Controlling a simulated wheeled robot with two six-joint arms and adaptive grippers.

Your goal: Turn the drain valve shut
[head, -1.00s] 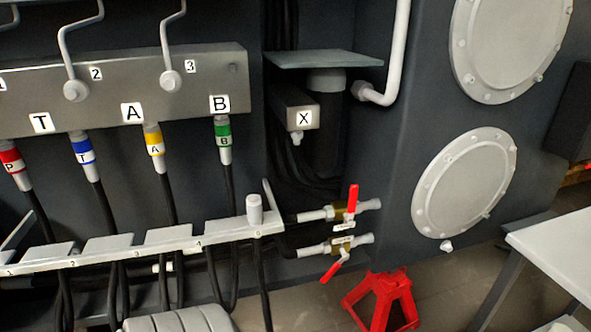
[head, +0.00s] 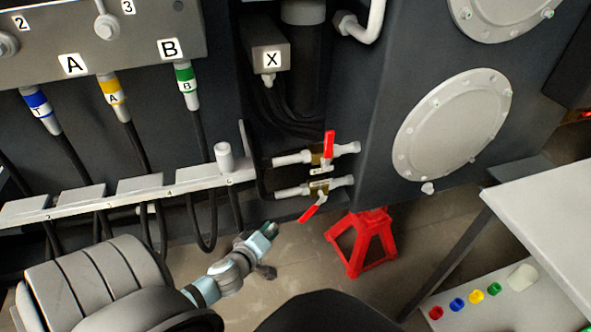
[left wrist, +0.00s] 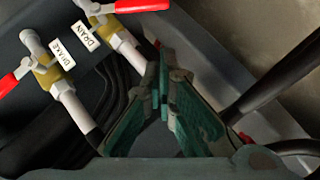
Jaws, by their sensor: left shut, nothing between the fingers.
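The drain valve (head: 320,190) is the lower of two brass valves with white pipe ends on the chassis. Its red lever (head: 312,209) points down and to the left, at an angle to the pipe. In the left wrist view the DRAIN label (left wrist: 86,36) lies beside this valve, whose red lever (left wrist: 142,5) shows at the top. My left gripper (head: 269,230) is below and left of the lever, apart from it. Its fingers (left wrist: 163,85) are shut and empty. My right gripper is out of view.
The other valve (head: 318,157) sits just above, its red lever pointing up. A red stand (head: 360,240) is on the floor to the right. The white rail (head: 140,195) and black hoses (head: 203,225) lie left. A grey table (head: 555,215) is at right.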

